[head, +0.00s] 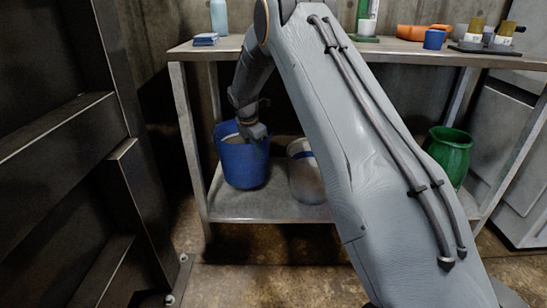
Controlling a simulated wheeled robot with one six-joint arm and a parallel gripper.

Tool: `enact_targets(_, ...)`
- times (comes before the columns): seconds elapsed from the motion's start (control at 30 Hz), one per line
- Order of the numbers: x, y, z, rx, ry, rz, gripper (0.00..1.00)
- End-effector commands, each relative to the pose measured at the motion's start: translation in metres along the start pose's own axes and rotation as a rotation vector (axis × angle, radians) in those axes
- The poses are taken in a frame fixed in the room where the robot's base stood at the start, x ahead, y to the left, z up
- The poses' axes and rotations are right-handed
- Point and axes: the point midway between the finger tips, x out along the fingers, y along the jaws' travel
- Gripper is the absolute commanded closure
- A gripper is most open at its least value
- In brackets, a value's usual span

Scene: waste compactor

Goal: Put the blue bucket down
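The blue bucket (243,168) is upright at the left end of the table's lower shelf (262,205). It looks to be resting on the shelf, though I cannot tell for sure whether its base touches. My gripper (256,132) points down at the bucket's rim, on its right side, with the fingers over or at the rim. The fingers are small and dark here, so I cannot tell whether they are shut on the rim or apart.
A pale metal bucket (304,178) stands just right of the blue one, partly behind my arm. A green bucket (449,158) is at the shelf's right. A dark metal frame (70,150) stands at left.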

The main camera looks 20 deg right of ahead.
Motion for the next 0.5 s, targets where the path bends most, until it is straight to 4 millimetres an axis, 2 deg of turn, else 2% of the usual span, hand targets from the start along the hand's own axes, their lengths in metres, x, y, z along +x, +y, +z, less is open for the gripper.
enact_targets(0.3, 0.034, 0.000, -0.008, 0.002, -0.003, 0.009, 1.00)
enact_targets(0.5, 0.042, -0.001, -0.009, 0.002, -0.003, 0.011, 1.00)
